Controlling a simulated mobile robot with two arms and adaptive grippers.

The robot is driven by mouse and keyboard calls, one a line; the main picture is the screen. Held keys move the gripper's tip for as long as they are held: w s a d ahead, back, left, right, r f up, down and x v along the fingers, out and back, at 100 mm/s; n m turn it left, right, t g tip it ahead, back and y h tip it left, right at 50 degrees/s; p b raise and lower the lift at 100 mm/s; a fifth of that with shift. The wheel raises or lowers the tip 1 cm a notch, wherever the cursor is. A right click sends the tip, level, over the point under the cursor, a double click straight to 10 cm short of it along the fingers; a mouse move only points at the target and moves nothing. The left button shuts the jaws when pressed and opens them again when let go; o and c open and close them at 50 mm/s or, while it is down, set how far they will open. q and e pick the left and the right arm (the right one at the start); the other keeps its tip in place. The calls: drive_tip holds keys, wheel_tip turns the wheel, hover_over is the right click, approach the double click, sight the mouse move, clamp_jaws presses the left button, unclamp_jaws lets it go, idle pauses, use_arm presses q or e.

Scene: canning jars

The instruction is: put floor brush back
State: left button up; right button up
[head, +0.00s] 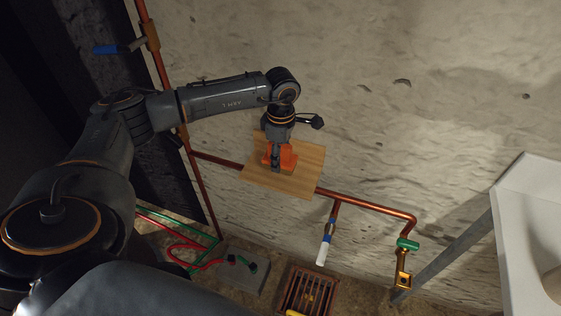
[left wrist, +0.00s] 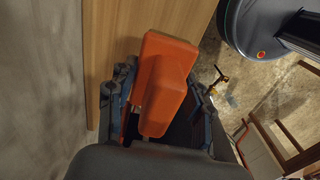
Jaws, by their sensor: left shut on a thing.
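My left gripper (head: 276,164) is in front of a wooden board (head: 312,164) on the wall. It is shut on an orange block-shaped thing (head: 289,157). In the left wrist view the orange thing (left wrist: 165,75) sits between the two fingers, with the wooden board (left wrist: 120,35) beside it. I cannot tell whether the orange thing is part of the floor brush, nor whether it touches the board. No bristles show. My right gripper is out of view.
A copper pipe (head: 365,204) runs along the wall at the board, with a green-handled valve (head: 407,244) to the right. A white basin (head: 512,235) is at the right. A rusty grate (head: 308,291) and a grey box (head: 245,272) with red and green hoses are low down.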

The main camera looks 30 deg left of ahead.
use_arm(q)
drive_tip(key=shift+w+a+f, duration=0.1)
drive_tip(key=shift+w+f, duration=0.05)
drive_tip(key=shift+f, duration=0.1)
wheel_tip(320, 180, down, 2)
drive_tip(key=shift+f+p, duration=0.15)
drive_tip(key=shift+p, duration=0.4)
drive_tip(key=shift+f, duration=0.45)
drive_tip(key=shift+f, duration=0.15)
drive_tip(key=o, duration=1.2)
